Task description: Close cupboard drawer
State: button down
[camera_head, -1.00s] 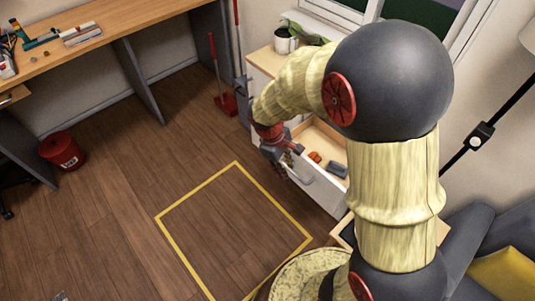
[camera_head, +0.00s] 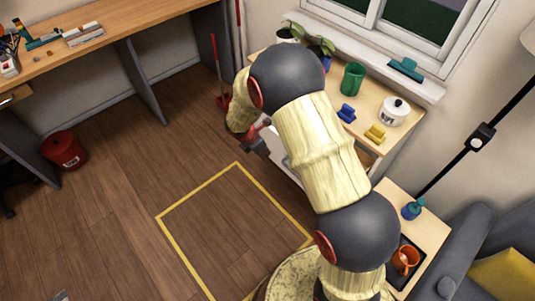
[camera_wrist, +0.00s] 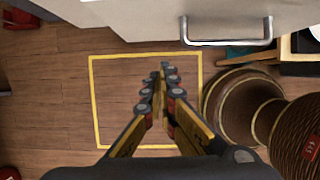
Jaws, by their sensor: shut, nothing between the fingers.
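The cupboard (camera_head: 395,145) has a light wooden top and stands against the wall under the window. My arm hides most of its front in the head view. A small part of the white drawer front (camera_head: 284,158) shows beside my arm. In the wrist view the white front (camera_wrist: 130,18) crosses the top, with a metal bar handle (camera_wrist: 228,41) on it. My gripper (camera_wrist: 163,72) is shut and empty, below and left of the handle and apart from it. In the head view my gripper (camera_head: 252,142) is in front of the cupboard. How far the drawer stands out is hidden.
On the cupboard top are plants, a green mug (camera_head: 352,78), a white pot (camera_head: 394,111) and small blue and yellow items. A side table (camera_head: 432,232) with an orange mug (camera_head: 405,258) stands at right. The yellow-taped floor (camera_head: 235,220) is clear.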

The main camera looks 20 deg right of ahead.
jog(key=b, duration=0.3)
send_near(278, 154)
jog(key=s+a+f, duration=0.3)
jog(key=s+f, duration=0.1)
jog(key=shift+w+d+r+b, duration=0.15)
jog(key=shift+w+d, duration=0.1)
jog(key=shift+d, duration=0.45)
jog(key=shift+w+d+f+b, duration=0.1)
jog(key=shift+w+d+b, duration=0.15)
jog(key=shift+d, duration=0.45)
jog(key=shift+w+d+r+b, duration=0.15)
jog(key=shift+w+d, duration=0.15)
jog(key=shift+d, duration=0.4)
jog(key=w+d+p, duration=0.4)
jog(key=d+p, duration=0.1)
jog(key=d, duration=0.6)
jog(key=w+d+p, duration=0.4)
jog(key=d+p, duration=0.1)
jog(key=d, duration=0.6)
jog(key=shift+w+d, duration=0.1)
jog(key=shift+d, duration=0.1)
jog(key=shift+a, duration=0.15)
